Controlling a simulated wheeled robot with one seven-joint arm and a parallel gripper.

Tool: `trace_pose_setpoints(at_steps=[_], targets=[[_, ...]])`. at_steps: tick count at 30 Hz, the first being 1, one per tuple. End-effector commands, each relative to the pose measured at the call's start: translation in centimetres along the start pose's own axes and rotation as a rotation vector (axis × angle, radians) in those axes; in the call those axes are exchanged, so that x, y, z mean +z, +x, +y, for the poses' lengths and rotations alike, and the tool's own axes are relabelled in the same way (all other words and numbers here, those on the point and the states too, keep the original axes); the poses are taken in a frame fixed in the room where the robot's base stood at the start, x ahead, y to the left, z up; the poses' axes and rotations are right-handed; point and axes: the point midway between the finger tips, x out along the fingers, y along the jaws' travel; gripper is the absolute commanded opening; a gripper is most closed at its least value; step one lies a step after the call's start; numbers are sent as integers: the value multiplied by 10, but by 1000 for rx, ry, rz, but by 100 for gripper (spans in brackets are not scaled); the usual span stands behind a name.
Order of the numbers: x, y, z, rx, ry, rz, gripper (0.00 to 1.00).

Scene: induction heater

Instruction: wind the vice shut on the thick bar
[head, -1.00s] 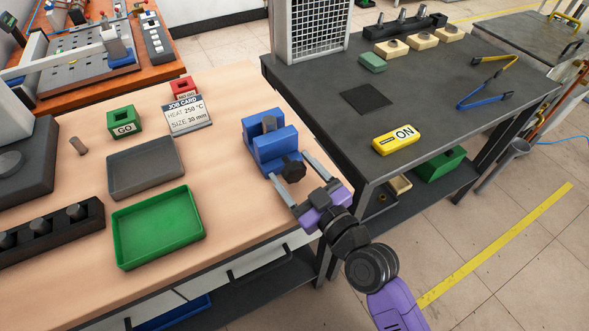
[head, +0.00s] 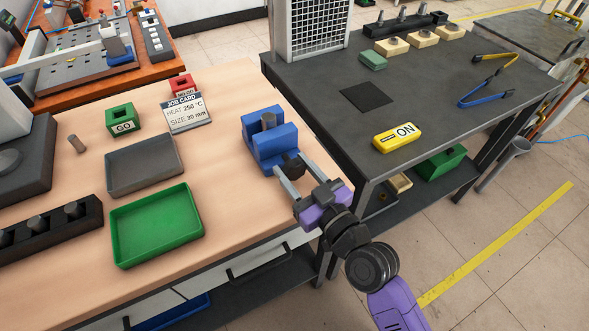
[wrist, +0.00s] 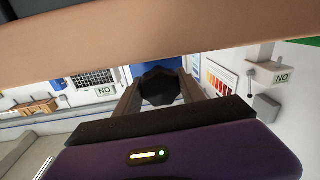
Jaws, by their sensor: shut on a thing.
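The blue vice (head: 268,143) stands near the right edge of the wooden bench. The vice's black knob (head: 292,166) faces my arm. My gripper (head: 291,174) is shut on this knob, one finger on each side. In the wrist view the dark lobed knob (wrist: 159,86) sits between my two fingers (wrist: 158,92), and the vice's blue body (wrist: 160,66) shows behind it.
A job card (head: 187,112) reads 250 °C and 30 mm. A grey tray (head: 145,165) and a green tray (head: 157,226) lie to the left. The wood around the vice is clear.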

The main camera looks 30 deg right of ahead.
Motion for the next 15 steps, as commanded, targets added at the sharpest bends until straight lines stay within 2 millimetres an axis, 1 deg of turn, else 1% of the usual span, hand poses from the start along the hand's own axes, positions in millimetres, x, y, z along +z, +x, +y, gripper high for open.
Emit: trace_pose_setpoints(at_steps=[9, 15], targets=[[1, 0, -1, 4, 247, 21, 6], [1, 0, -2, 6, 372, 31, 6]])
